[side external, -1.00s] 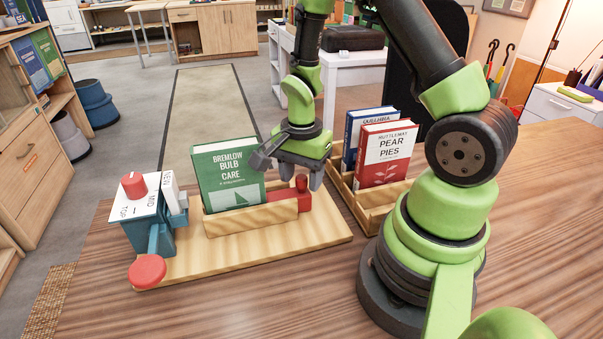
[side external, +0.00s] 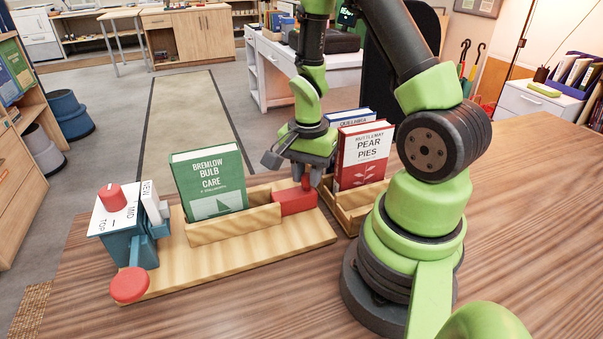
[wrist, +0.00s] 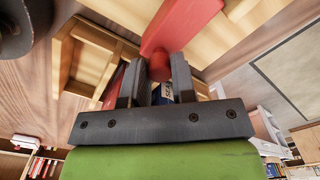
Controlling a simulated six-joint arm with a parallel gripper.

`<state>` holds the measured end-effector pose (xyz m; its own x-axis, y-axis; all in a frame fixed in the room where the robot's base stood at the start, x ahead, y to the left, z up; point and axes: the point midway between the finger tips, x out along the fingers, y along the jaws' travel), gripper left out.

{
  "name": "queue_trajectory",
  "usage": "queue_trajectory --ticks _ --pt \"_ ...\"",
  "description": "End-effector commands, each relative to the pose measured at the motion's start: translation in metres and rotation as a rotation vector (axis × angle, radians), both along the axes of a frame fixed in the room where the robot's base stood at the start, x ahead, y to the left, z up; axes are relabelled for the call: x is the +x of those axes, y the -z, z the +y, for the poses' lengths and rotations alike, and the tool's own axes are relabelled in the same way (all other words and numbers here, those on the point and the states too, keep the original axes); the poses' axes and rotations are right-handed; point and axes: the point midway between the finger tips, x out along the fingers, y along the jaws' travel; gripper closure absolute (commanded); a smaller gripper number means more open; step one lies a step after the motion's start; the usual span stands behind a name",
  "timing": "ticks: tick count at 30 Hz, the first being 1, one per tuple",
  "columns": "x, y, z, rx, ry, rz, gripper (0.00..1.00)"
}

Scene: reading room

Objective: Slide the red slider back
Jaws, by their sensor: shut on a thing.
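The red slider (side external: 293,202) sits at the right end of the wooden trough (side external: 235,226), with much of its red block showing beyond the trough's end. Its upright round knob (side external: 306,183) is between the fingers of my gripper (side external: 300,180). In the wrist view the red slider (wrist: 185,25) runs up from the fingers, and my gripper (wrist: 159,90) is shut on its knob (wrist: 158,67). A green book (side external: 210,182), "Bremlow Bulb Care", stands slightly tilted in the trough.
A teal box (side external: 125,245) with a red dial and a red-knobbed lever stands at the board's left end. A wooden rack (side external: 347,218) with a red book (side external: 361,155) and a blue book stands close right of my gripper. The table front is clear.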

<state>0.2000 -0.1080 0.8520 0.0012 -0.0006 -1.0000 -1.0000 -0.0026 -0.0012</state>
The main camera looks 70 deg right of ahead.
Motion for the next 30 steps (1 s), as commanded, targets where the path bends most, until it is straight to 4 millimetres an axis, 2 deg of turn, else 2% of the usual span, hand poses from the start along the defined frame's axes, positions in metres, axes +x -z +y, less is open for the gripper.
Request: queue_trajectory --ticks 2,3,6,17,23,30 --pt "0.0 0.0 0.0 0.0 0.001 0.001 1.0" --pt "0.0 0.0 0.0 0.0 0.001 0.001 0.69" --pt "0.0 0.0 0.0 0.0 0.001 0.001 0.49" --pt "0.0 -0.005 0.0 0.0 0.001 -0.001 0.49" --pt "0.001 -0.031 0.0 -0.003 0.001 -0.006 0.49" --pt "0.001 -0.074 0.0 -0.003 0.001 -0.006 0.49"
